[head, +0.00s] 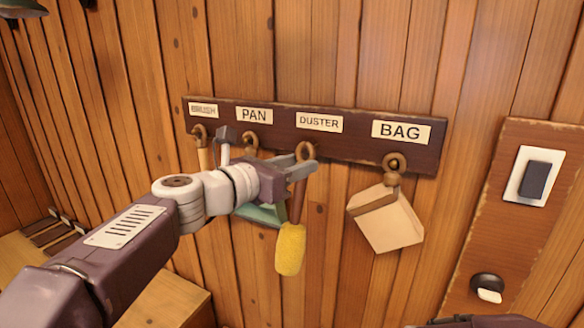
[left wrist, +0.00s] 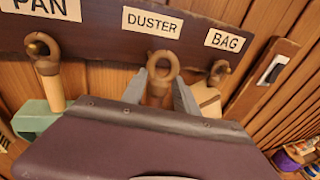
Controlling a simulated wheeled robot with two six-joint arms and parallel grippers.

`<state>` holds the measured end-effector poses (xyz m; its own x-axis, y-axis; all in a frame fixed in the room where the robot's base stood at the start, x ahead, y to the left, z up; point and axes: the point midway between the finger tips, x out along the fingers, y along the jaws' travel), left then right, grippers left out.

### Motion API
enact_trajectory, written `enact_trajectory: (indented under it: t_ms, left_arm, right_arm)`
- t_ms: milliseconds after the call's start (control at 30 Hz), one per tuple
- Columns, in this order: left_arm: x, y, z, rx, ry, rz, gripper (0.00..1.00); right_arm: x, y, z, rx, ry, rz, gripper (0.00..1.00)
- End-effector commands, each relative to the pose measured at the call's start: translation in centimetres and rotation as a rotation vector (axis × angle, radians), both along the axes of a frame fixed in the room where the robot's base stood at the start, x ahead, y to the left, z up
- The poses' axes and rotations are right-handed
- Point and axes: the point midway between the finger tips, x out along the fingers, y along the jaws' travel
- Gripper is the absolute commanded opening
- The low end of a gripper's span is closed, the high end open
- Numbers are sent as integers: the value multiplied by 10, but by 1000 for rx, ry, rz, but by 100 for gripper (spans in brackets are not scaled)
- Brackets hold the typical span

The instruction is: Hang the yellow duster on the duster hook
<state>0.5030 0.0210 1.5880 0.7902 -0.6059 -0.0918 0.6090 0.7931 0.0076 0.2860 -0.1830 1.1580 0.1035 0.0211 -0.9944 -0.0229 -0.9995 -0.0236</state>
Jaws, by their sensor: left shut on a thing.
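The yellow duster (head: 290,250) hangs head down below the DUSTER label in the head view, its brown handle upright. My left gripper (head: 300,174) is shut on the upper part of the duster, just under the label. In the left wrist view my left gripper (left wrist: 160,90) has a finger on each side of the brown piece below a ring (left wrist: 161,66). This ring lies in front of the duster hook's place on the dark rack (head: 355,148). The hook itself is not clearly seen, and I cannot tell whether the ring is over it.
A tan bag (head: 386,222) hangs under the BAG label, right of the duster. A green pan (head: 256,213) hangs left, partly behind my arm. The brush is mostly hidden. A switch panel (head: 524,222) is at the right. The wall below the rack is clear between duster and bag.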

Motion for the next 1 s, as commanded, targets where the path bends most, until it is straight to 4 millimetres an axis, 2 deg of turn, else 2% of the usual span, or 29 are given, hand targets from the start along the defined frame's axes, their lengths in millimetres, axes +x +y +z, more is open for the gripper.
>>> enact_trajectory:
  t_ms: [700,1000]
  left_arm:
    - [49,-20,-3,0,-2,0,0]
    - [59,-24,-13,-1,-2,0,0]
  right_arm:
    - [0,0,8,0,0,0,36]
    - [0,0,0,0,0,0,36]
